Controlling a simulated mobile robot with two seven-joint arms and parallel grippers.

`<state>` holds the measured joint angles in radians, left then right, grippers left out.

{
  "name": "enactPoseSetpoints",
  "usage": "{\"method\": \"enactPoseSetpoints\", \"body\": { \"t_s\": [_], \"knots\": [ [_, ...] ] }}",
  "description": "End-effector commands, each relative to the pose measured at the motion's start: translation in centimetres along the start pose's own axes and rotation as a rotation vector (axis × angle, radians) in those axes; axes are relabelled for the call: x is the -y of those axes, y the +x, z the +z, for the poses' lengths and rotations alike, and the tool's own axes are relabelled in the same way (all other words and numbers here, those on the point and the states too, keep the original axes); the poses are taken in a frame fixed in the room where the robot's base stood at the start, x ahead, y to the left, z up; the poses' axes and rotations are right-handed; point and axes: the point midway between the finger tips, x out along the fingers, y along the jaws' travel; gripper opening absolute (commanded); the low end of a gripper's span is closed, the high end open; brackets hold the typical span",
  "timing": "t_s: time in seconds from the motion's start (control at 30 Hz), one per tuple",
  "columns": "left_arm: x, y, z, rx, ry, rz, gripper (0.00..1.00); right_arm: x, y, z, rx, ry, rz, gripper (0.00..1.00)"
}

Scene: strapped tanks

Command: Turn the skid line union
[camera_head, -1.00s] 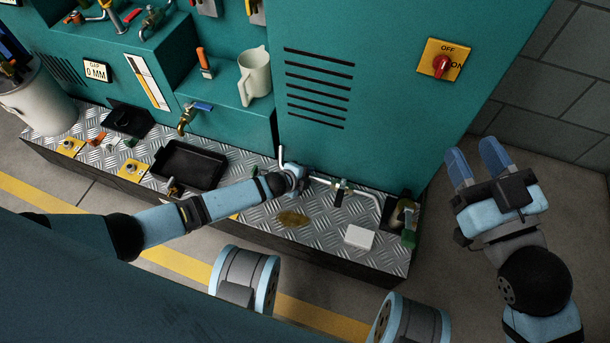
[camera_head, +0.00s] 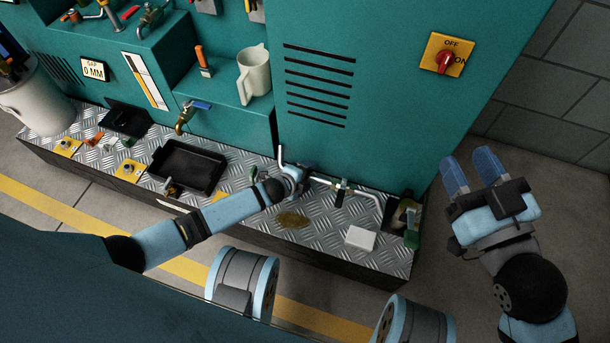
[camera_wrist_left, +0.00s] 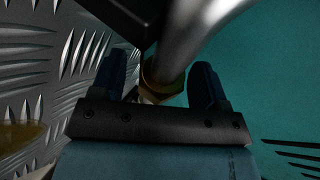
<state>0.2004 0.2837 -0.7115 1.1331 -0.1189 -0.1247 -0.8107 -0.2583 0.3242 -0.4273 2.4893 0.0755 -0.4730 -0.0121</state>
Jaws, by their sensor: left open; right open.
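The skid line is a grey metal pipe (camera_head: 360,190) at the right part of the checker-plate skid. Its upright end (camera_head: 281,156) stands by the cabinet base. In the left wrist view a brass hex union nut (camera_wrist_left: 160,86) sits on the pipe, between the two blue fingers of my left gripper (camera_wrist_left: 160,80). The fingers are open, one on each side of the nut; I cannot tell whether either touches it. In the head view my left gripper (camera_head: 294,178) is at the pipe and hides the nut. My right gripper (camera_head: 471,172) is open and empty, right of the skid.
A valve handle (camera_head: 342,190) stands on the pipe, right of my left gripper. A black drip tray (camera_head: 187,166), an oily patch (camera_head: 292,220) and a white pad (camera_head: 360,238) are on the skid. The teal cabinet (camera_head: 390,110) rises behind. Floor at the right is clear.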

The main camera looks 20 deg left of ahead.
Motion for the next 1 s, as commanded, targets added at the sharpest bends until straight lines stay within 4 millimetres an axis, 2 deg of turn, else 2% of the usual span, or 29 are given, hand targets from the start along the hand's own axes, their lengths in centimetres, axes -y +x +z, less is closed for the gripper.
{"method": "enactPoseSetpoints", "body": {
  "t_s": [0.1,0.63,1.0],
  "knots": [
    [0.0,0.0,0.0,0.0,0.0,0.0,0.68,0.4,-0.2,0.8,0.024,0.041,-0.002,0.43],
    [0.2,-3.7,-1.4,0.0,-0.002,0.001,0.68,1.8,-0.8,-0.1,0.115,0.225,-0.014,0.43],
    [0.2,-6.1,-2.3,0.0,-0.001,0.0,0.68,2.8,-1.4,0.1,0.168,0.331,-0.003,0.43]
  ]
}}
